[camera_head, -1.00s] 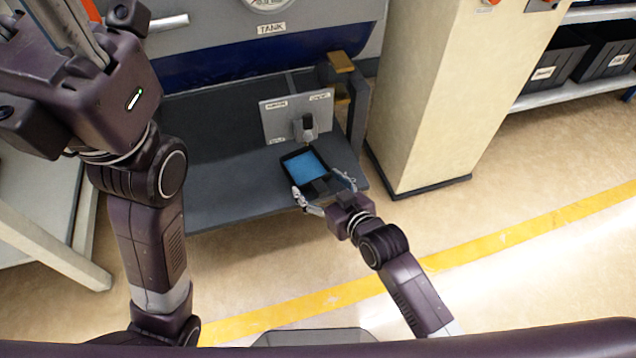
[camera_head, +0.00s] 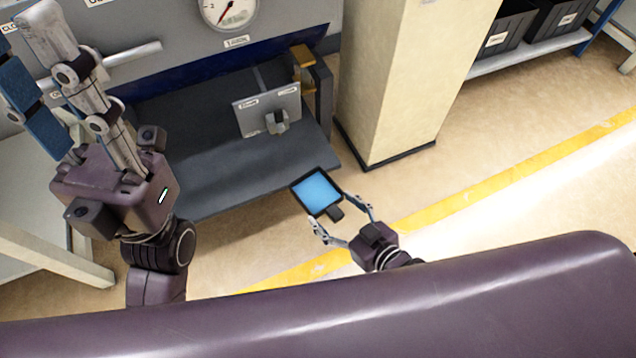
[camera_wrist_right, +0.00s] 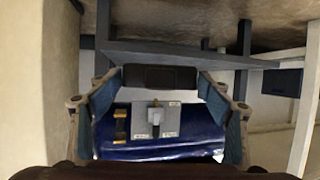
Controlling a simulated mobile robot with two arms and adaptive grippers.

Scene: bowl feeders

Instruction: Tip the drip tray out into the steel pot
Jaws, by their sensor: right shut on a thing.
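The drip tray (camera_head: 318,193) is a small square black tray with a flat light-blue surface inside and a dark tab handle (camera_head: 335,213). My right gripper (camera_head: 343,212) is shut on this handle and holds the tray in front of the grey shelf's front edge, apart from it. In the right wrist view a dark block (camera_wrist_right: 160,78), the held end of the tray, sits between the blue-padded fingers. My left gripper (camera_head: 40,90) is raised at the upper left, its fingers pointing up; its opening is unclear. I see no steel pot.
A grey shelf (camera_head: 215,165) bears an upright labelled plate (camera_head: 268,110) with a small bracket. A blue-and-grey tank with a gauge (camera_head: 230,12) stands behind. A cream pillar (camera_head: 395,80) stands right of the shelf. The floor (camera_head: 480,165) to the right is clear.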

